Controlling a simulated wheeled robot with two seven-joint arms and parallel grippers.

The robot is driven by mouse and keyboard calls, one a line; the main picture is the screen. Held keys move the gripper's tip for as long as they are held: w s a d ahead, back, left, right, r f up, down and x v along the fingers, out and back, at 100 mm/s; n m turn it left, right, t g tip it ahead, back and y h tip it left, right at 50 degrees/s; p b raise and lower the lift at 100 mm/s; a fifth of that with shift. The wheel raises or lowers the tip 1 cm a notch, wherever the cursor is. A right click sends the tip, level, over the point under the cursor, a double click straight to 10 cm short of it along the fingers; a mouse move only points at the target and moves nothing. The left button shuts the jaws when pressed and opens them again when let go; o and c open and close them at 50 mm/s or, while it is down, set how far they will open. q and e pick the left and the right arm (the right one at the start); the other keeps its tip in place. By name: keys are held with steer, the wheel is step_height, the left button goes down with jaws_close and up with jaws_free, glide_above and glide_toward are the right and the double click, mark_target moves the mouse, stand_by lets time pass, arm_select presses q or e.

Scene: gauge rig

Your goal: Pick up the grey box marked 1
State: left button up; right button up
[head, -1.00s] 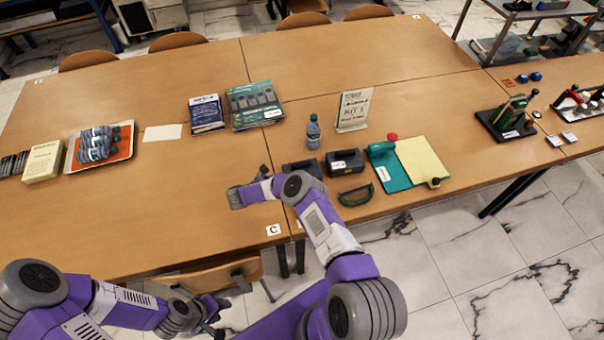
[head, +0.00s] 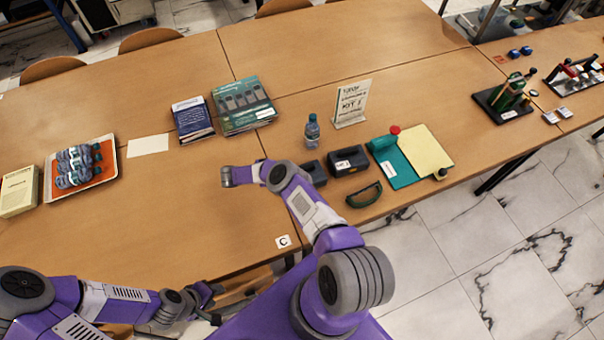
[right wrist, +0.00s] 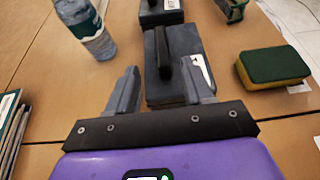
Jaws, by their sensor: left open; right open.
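Two dark grey boxes lie side by side at the table's front edge. The left box (head: 314,172) is partly hidden by my right arm in the head view; the right box (head: 347,161) has a white label on its front. I cannot read a number on either. In the right wrist view the nearer box (right wrist: 178,75), with a dark handle and a white label, lies just beyond the fingertips of my open right gripper (right wrist: 160,72), roughly between their lines. The other box (right wrist: 160,14) is behind it. My left gripper (head: 206,293) is open and empty, low near the table's front edge.
A water bottle (head: 312,132) stands behind the boxes, with a kit sign (head: 351,103) nearby. A green-yellow sponge (right wrist: 273,67) lies right of the nearer box in the wrist view.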

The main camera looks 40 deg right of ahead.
steer(key=x, duration=0.3)
steer(key=p+x, duration=0.1)
steer(key=x, duration=0.1)
steer(key=shift+s+d, duration=0.25)
steer(key=shift+s, duration=0.1)
jaws_close()
steer(key=shift+r, duration=0.1)
steer(key=shift+w, duration=0.1)
stand_by(0.9)
